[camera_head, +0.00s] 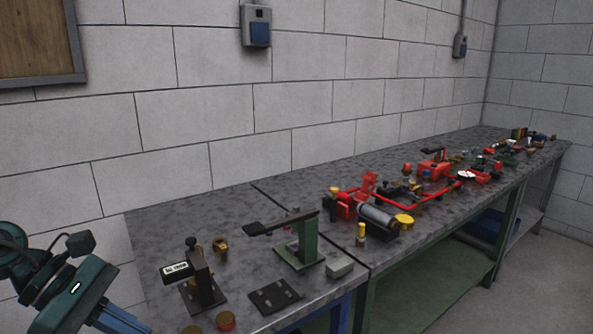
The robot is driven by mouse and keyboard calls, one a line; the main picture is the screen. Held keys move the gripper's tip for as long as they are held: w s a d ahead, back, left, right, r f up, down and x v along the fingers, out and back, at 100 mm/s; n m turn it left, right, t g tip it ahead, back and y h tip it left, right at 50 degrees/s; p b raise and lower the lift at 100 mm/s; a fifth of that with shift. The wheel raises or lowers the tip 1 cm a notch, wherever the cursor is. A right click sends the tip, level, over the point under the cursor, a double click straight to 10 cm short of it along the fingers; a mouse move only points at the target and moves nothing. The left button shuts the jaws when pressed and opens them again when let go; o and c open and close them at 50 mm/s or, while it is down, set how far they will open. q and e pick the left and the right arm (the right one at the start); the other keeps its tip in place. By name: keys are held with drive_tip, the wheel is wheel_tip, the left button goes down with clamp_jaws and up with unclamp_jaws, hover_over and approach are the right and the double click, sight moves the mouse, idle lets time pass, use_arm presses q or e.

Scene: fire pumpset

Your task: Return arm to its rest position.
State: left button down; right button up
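A teal and black part of my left arm (65,285) shows at the lower left corner, left of the workbench and apart from the things on it. No gripper fingertips can be made out on it, and its lower end is cut off by the picture edge. My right arm and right gripper are not in this view.
The grey workbench (170,230) runs from lower left to back right along a block wall. Near my arm stand a labelled black stand (203,285), a green lever press (300,245), a black plate (273,296) and a grey block (339,267). Red pump parts (345,205) lie farther right.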

use_arm(q)
wheel_tip(320, 180, down, 13)
drive_tip(key=w+n+t+y+p, duration=0.15)
drive_tip(key=n+t, duration=1.15)
drive_tip(key=n, duration=1.8)
drive_tip(key=s+d+f+n+g+y, duration=0.2)
drive_tip(key=s+d+f+n, duration=0.2)
drive_tip(key=n, duration=0.6)
drive_tip(key=s+d+f+n+g+y+p, duration=0.1)
drive_tip(key=s+d+f+n+g+y, duration=0.1)
drive_tip(key=s+d+f+n, duration=0.2)
drive_tip(key=d+f+n, duration=0.3)
drive_tip(key=f+n, duration=0.3)
drive_tip(key=shift+d, duration=0.4)
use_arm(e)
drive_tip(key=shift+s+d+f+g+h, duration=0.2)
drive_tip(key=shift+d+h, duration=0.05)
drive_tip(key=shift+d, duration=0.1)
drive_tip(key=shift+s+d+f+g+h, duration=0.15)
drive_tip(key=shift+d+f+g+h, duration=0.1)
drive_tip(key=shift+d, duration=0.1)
use_arm(q)
drive_tip(key=shift+s, duration=0.1)
